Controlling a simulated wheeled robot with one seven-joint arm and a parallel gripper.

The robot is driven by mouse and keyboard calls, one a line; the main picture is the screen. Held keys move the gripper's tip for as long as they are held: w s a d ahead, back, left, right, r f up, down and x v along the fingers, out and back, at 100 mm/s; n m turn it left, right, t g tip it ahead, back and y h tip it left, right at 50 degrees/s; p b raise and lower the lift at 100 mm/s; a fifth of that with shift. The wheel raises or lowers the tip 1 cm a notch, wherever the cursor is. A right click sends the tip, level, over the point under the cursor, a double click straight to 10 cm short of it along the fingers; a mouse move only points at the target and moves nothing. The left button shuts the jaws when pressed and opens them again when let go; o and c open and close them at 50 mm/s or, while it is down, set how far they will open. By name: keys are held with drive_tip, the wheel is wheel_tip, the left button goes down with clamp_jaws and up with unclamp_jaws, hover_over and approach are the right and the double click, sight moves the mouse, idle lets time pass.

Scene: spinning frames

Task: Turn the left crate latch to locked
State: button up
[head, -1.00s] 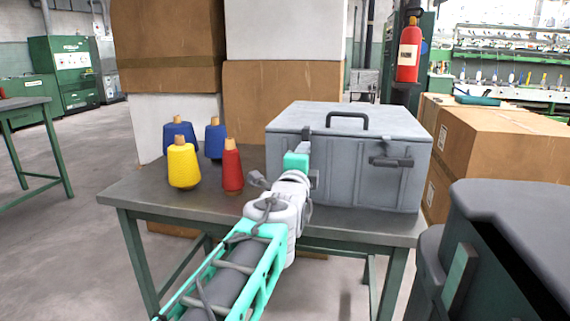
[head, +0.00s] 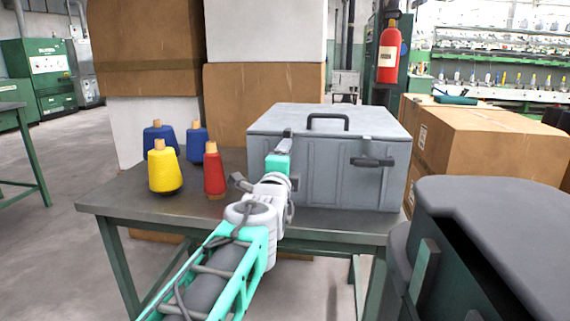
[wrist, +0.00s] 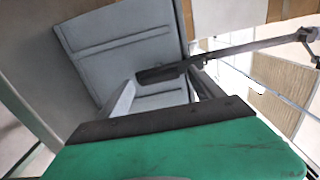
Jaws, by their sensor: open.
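The grey crate (head: 325,176) stands closed on the table, with a dark carry handle (head: 327,117) on its lid. The right latch (head: 372,161) on its front has its dark lever lying about level. The left latch is hidden behind my gripper in the head view. My gripper (head: 286,136) is at the left part of the crate's front. In the wrist view its open fingers (wrist: 163,92) point at the grey crate wall (wrist: 125,45). A dark bar (wrist: 163,73), seemingly the left latch lever, shows by the fingertips. I cannot tell whether they touch it, or its setting.
Yellow (head: 165,170), red (head: 214,172) and blue thread cones stand left of the crate on the table (head: 130,200). Cardboard boxes (head: 265,105) are stacked behind. A dark bin (head: 490,230) stands close at the front right. More boxes (head: 490,140) lie beyond it.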

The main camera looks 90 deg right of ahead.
drive_tip(key=a+p, duration=0.1)
drive_tip(key=a, duration=0.6)
drive_tip(key=shift+w+a+p, duration=0.35)
drive_tip(key=shift+a+p, duration=0.05)
